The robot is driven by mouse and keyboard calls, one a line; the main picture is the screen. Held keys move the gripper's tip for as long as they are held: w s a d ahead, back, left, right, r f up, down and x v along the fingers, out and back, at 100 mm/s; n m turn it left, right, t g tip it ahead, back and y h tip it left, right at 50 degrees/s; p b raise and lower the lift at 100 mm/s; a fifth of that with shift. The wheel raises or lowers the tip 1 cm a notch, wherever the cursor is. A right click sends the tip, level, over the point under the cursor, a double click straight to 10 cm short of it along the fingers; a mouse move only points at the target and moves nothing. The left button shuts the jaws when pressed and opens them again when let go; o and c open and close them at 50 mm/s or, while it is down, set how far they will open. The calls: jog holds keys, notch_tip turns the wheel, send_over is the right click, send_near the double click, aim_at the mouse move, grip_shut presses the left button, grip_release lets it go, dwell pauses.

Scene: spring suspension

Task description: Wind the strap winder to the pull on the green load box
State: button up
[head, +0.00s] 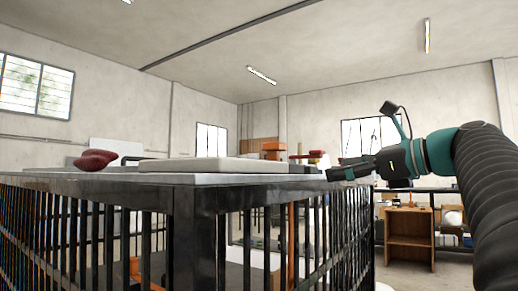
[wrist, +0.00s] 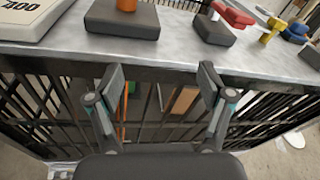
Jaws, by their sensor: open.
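My gripper (head: 350,168) is at the right end of the metal table in the head view, around tabletop height. In the wrist view my gripper (wrist: 160,82) is open and empty, its two fingers apart in front of the table's edge. An orange post on a dark block (wrist: 122,22) stands on the table ahead of it to the left; a second dark block (wrist: 213,30) with a red part is ahead to the right. I cannot tell whether either is the strap winder.
The table (head: 110,180) has dark barred sides. A pale slab marked 400 (wrist: 28,20) lies at its left in the wrist view. Yellow (wrist: 270,30) and blue (wrist: 297,31) parts are at the right. A red lump (head: 95,159) lies far left; a wooden cabinet (head: 408,235) stands behind.

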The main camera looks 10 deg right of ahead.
aim_at(274, 145)
jog(key=s+a+r+m+y, duration=0.1)
jog(key=s+a+r+y, duration=0.2)
jog(key=r, duration=0.2)
jog(key=x, duration=1.3)
jog(key=shift+w+a+f, duration=0.15)
jog(key=shift+w+a, duration=0.05)
jog(key=shift+w, duration=0.15)
